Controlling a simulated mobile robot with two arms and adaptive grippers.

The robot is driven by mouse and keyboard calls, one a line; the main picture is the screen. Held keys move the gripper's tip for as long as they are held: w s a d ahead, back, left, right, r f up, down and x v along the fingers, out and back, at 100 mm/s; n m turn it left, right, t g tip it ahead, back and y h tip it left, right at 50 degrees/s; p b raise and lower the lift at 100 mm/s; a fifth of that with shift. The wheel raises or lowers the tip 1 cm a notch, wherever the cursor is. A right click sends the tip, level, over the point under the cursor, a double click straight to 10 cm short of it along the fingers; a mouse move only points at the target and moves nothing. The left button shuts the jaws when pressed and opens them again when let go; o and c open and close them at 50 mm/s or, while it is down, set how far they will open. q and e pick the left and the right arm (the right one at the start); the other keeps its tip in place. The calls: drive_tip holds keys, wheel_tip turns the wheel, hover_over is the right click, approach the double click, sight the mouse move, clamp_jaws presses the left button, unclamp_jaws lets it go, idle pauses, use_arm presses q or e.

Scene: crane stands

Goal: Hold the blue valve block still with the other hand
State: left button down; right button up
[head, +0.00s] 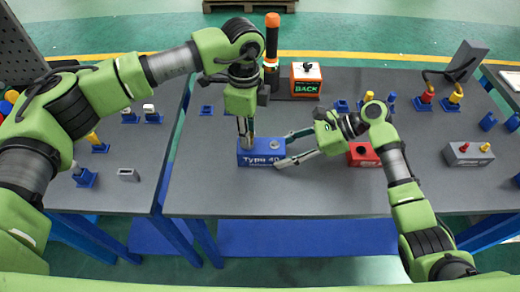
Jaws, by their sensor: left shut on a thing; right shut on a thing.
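The blue valve block (258,159), marked "Type 40" on its front, sits on the grey table in the middle. A round silver port shows on its top right. My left gripper (246,142) points down at the block's top left and is shut on a small part mostly hidden by the fingers. I cannot tell whether that part sits in the block. My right gripper (283,149) reaches in from the right. Its two long fingers lie around the block's right end, one at the back and one at the front, shut on it.
A red block (362,155) stands right of my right gripper. A grey block (468,153) with red and yellow knobs is farther right. Behind stand an orange-topped post (272,38) and a box marked "BACK" (306,80). The table's front is clear.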

use_arm(q)
drive_tip(key=n, duration=0.4)
drive_tip(key=shift+r+n, duration=0.1)
drive_tip(key=shift+n, duration=0.2)
drive_tip(key=c, duration=1.7)
unclamp_jaws()
drive_tip(key=shift+c, duration=0.9)
